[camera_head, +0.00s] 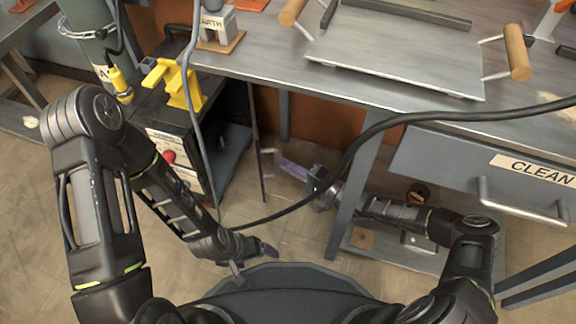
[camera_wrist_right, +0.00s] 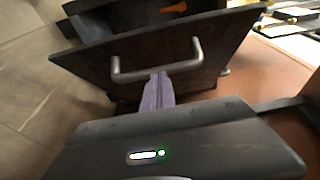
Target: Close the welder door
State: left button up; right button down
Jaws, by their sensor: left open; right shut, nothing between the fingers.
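The welder (camera_head: 178,150) is a dark cabinet with a pale front panel and a red knob, under the bench at the left. Its door (camera_head: 257,140) stands open, seen nearly edge-on as a thin dark panel. In the right wrist view, the door (camera_wrist_right: 205,45) is a broad dark plate with a grey bar handle (camera_wrist_right: 117,68). My right gripper (camera_head: 283,163) is shut and empty, its purple fingers (camera_wrist_right: 158,82) pointing at the handle's middle. Whether they touch it I cannot tell. My left gripper (camera_head: 254,260) is open and empty, low over the floor.
The metal workbench (camera_head: 270,68) spans above, with a tray with wooden handles (camera_head: 400,55) on it. A bench leg (camera_head: 352,195) stands beside my right forearm. A black cable (camera_head: 345,160) crosses the view. A drawer labelled CLEAN (camera_head: 440,160) is at the right. Floor (camera_head: 235,200) is bare before the welder.

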notch_tip(320, 180, up, 10)
jog(key=p, duration=0.4)
jog(key=shift+f+p, duration=0.15)
jog(key=shift+p, duration=0.15)
